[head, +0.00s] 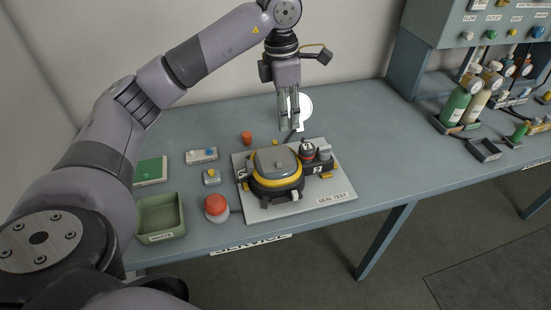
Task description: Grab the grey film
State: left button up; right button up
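A grey sheet-like piece (276,158), which may be the grey film, lies on top of a black and yellow device on the seal test board. I cannot tell its edges clearly at this size. My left gripper (290,126) hangs fingers down above and behind the device, apart from it. Its two fingers show a narrow gap with nothing visible between them. My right gripper is not in view.
The seal test board (334,199) also bears black numbered parts. A white disc (305,108) stands behind my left gripper. A red button (216,207) and a green waste tray (160,217) are left. The table's middle right (375,135) is clear.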

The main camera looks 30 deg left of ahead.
pick_arm(q)
jog(key=a, duration=0.2)
jog(key=y+p, duration=0.1)
jog(key=p, duration=0.1)
send_over(277, 163)
jog(key=f, duration=1.1)
jog(key=shift+s+a, duration=0.15)
jog(key=shift+a, duration=0.05)
jog(key=shift+n, duration=0.3)
jog(key=f+p, duration=0.2)
jog(key=f, duration=0.2)
jog(key=shift+d+f+p, duration=0.3)
jog(key=shift+f+p, duration=0.05)
jog(key=shift+p, duration=0.05)
jog(key=shift+f, duration=0.35)
jog(key=shift+c, duration=0.2)
grip_shut()
